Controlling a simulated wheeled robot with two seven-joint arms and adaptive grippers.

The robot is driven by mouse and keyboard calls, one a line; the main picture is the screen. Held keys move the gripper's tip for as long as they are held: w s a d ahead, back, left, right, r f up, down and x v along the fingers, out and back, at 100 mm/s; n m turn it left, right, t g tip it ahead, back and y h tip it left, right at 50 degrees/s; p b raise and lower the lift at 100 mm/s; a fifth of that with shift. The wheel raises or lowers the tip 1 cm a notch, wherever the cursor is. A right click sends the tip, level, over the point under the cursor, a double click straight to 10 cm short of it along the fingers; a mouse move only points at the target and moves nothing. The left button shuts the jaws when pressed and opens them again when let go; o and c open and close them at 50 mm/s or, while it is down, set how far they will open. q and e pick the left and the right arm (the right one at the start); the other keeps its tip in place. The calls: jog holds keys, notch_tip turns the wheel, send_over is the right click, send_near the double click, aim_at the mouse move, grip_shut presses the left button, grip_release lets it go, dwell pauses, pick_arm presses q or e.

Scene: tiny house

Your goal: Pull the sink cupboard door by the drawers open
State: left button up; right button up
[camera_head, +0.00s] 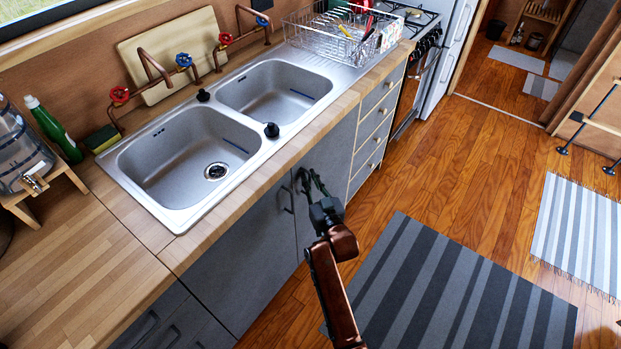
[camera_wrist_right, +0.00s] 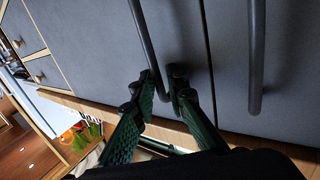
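The sink cupboard door by the drawers (camera_head: 324,160) is a flat grey panel under the counter, left of the drawers, and looks closed. In the right wrist view the door (camera_wrist_right: 100,40) fills the upper left, with its dark bar handle (camera_wrist_right: 146,40) running down between my fingers. My right gripper (camera_head: 308,182) is at this handle. My left gripper is not in view.
The neighbouring cupboard door (camera_head: 245,260) has its own bar handle (camera_wrist_right: 257,60) close by. Drawers (camera_head: 372,140) with small knobs adjoin the door. The double sink (camera_head: 190,160) is above. A striped rug (camera_head: 450,295) lies on the wooden floor, which is otherwise clear before the door.

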jog(key=shift+w, duration=0.1)
jog(key=shift+c, duration=0.3)
grip_shut()
